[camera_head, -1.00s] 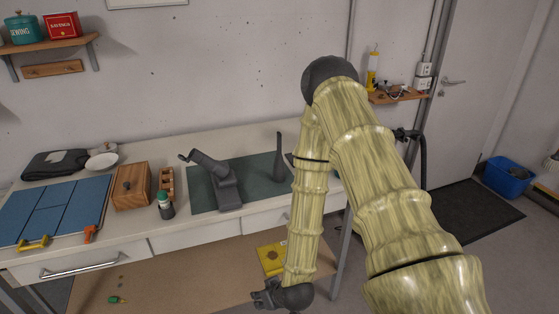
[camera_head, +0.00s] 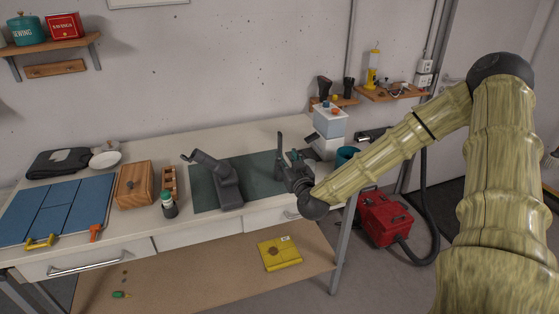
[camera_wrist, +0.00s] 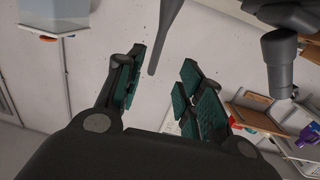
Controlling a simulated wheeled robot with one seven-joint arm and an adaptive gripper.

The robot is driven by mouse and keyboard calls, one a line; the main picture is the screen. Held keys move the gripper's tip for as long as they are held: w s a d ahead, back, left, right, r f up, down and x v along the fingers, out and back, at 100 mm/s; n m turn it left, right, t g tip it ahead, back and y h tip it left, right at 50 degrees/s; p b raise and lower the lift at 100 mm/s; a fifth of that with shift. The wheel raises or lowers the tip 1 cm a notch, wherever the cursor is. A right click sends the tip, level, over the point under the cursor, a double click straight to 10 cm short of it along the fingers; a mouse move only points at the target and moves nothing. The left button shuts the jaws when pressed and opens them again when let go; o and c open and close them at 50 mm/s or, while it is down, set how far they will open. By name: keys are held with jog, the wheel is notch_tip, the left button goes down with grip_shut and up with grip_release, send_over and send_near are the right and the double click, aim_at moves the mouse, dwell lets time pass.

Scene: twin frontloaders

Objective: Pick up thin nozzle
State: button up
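The thin nozzle (camera_head: 280,147) is a dark grey tapered piece standing upright on the green mat (camera_head: 203,193) on the workbench. My gripper (camera_head: 287,166) is at the nozzle's right side and hides part of it in the head view. In the wrist view, my gripper (camera_wrist: 163,62) is open, with teal pads on its two fingers. The nozzle (camera_wrist: 166,32) enters from the top edge, its narrow end showing in the gap between the fingertips. No contact with the pads is visible.
A dark grey angled tool (camera_head: 228,184) stands on the mat to the left. A white-and-blue container (camera_head: 329,122) and a blue cup (camera_head: 347,156) are to the right. A red vacuum (camera_head: 385,217) is on the floor. A green-capped bottle (camera_head: 169,205) and a wooden box (camera_head: 134,184) stand further left.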

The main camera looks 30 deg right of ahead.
aim_at(281, 143)
jog(key=shift+d+r+p+x, duration=0.2)
jog(key=shift+p+x, duration=0.5)
jog(key=shift+x, duration=1.15)
jog(key=shift+r+p+x, duration=0.3)
jog(key=shift+p+x, duration=0.4)
jog(key=shift+x, duration=1.15)
jog(key=shift+d+r+p+x, duration=0.2)
jog(key=shift+p+x, duration=0.5)
jog(key=shift+x, duration=1.2)
jog(key=shift+s+a, duration=0.1)
jog(key=shift+a, duration=0.05)
jog(key=shift+r, duration=0.1)
grip_shut()
